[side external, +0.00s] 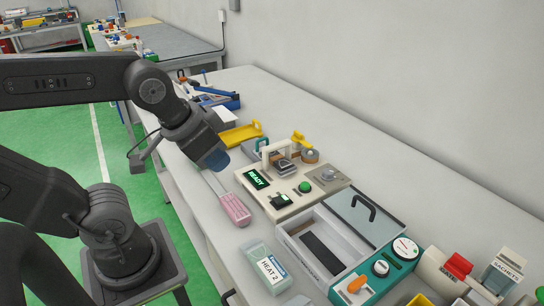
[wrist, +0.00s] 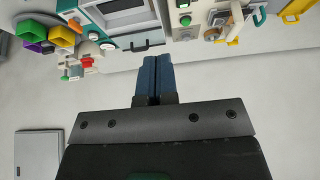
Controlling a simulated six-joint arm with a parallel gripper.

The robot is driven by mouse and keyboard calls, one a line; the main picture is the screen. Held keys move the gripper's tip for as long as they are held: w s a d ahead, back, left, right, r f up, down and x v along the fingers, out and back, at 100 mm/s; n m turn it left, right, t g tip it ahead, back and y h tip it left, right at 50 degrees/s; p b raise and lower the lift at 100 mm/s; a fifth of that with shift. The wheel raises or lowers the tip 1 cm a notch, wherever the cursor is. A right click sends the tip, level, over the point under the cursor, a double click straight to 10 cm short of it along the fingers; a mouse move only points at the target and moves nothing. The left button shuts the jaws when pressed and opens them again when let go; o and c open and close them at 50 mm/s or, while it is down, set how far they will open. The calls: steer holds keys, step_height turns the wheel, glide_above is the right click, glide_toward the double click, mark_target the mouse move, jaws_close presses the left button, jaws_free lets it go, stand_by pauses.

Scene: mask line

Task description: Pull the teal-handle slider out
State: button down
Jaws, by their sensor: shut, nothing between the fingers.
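A small grey slider with a teal handle (side external: 247,150) sits on the bench behind the READY machine, partly hidden in the side view. A teal loop handle (wrist: 259,15) shows at the top right of the wrist view and looks like the same part. My gripper (side external: 216,164) is above the bench's front part, to the left of the READY machine in the side view. In the wrist view my gripper (wrist: 151,60) has its two blue fingers pressed together, empty. It is apart from the teal handle.
The READY machine (side external: 326,194) has a green button and yellow handle. A yellow tray (side external: 238,135) is beyond.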

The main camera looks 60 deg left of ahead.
steer(key=c, duration=1.9)
jaws_free()
steer(key=shift+o, duration=1)
steer(key=shift+w+r, duration=0.1)
steer(key=o, duration=0.6)
steer(key=shift+g+y, duration=0.5)
steer(key=shift+g, duration=0.2)
steer(key=w+a+r, duration=0.1)
steer(key=w, duration=0.1)
steer(key=w+a+r, duration=0.1)
steer(key=w+a, duration=0.1)
steer(key=w, duration=0.1)
steer(key=w+a+r, duration=0.1)
steer(key=w, duration=0.2)
steer(key=shift+w+a, duration=0.15)
steer(key=shift+a, duration=0.05)
steer(key=shift+c, duration=0.2)
steer(key=g+y, duration=0.1)
steer(key=g, duration=0.3)
glide_above(263, 139)
steer(key=d, duration=0.2)
step_height(263, 139, down, 9)
steer(key=f, duration=0.4)
steer(key=a+f, duration=0.1)
steer(key=f, duration=0.3)
steer(key=a+f, duration=0.1)
steer(key=f, duration=0.3)
steer(key=shift+w+a+f, duration=0.1)
steer(key=shift+f, duration=0.3)
jaws_close()
